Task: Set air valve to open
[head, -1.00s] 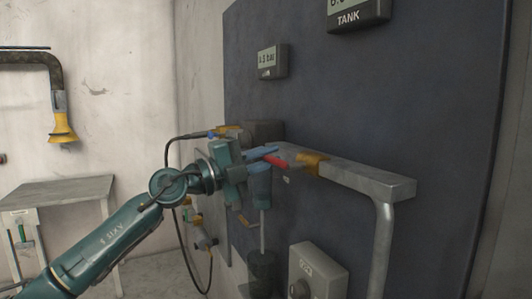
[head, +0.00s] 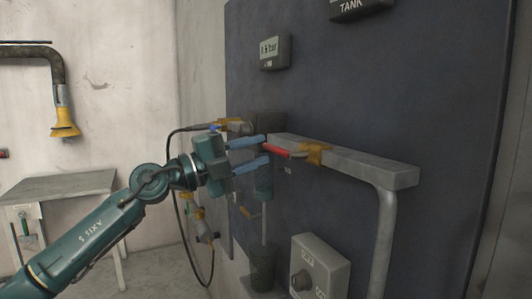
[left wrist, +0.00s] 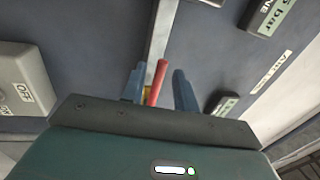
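The air valve is a brass-yellow body (head: 316,153) on a grey horizontal pipe, with a red lever handle (head: 277,150) lying roughly along the pipe and pointing left towards my gripper. My left gripper (head: 266,150) has its two blue fingers apart, one above and one below the handle's end in the head view. In the left wrist view, the red handle (left wrist: 157,82) stands between the spread fingers (left wrist: 158,88), with a clear gap to the right finger and a smaller one to the left. My right gripper is not in view.
The grey pipe (head: 365,172) runs right and bends down. A pressure display (head: 275,51) hangs on the dark panel (head: 420,100) above. A grey switch box (head: 320,266) sits below. A cable hangs under my left arm. A table (head: 60,187) stands at the left.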

